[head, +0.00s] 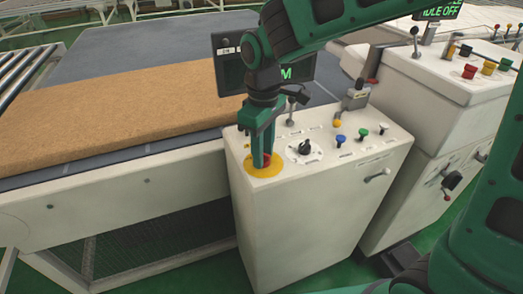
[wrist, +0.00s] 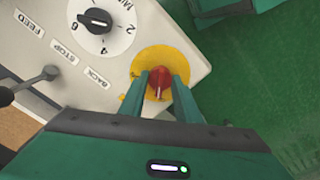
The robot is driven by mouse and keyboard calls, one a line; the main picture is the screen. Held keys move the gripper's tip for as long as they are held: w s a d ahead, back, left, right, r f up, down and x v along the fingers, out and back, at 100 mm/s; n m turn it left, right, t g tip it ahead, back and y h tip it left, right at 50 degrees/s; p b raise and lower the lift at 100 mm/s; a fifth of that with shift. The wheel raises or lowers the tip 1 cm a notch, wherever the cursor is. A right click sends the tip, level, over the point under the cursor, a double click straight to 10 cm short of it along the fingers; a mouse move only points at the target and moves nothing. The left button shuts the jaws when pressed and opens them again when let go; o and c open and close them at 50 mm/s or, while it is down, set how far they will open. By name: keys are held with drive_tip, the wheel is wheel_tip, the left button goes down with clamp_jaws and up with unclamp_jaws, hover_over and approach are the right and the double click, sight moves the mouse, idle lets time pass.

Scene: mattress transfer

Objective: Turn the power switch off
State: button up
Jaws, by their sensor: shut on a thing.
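The power switch is a red rotary knob (wrist: 159,84) on a round yellow plate (wrist: 150,60) at the corner of the white control panel. In the head view the red knob (head: 264,158) shows low between my fingers, and the yellow plate (head: 262,171) lies around it. My gripper (head: 263,156) points straight down at the knob. In the wrist view my gripper's two green fingers (wrist: 160,92) stand on either side of the knob, shut on it. A light mark on the knob points toward the bottom of the wrist picture.
A black selector dial (head: 304,150) and blue, green and white buttons sit on the same white panel (head: 340,165). Levers rise behind them. A dark screen (head: 228,75) stands behind my arm. A brown mattress slab (head: 120,105) lies on the conveyor at left. Another console (head: 440,85) stands at right.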

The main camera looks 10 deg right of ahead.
drive_tip(key=shift+w+n, duration=0.1)
drive_tip(key=shift+n, duration=0.6)
drive_tip(key=shift+r, duration=0.1)
drive_tip(key=o, duration=1)
drive_tip(key=shift+o, duration=0.2)
wheel_tip(320, 180, up, 11)
drive_tip(key=shift+f, duration=0.2)
drive_tip(key=shift+d, duration=0.1)
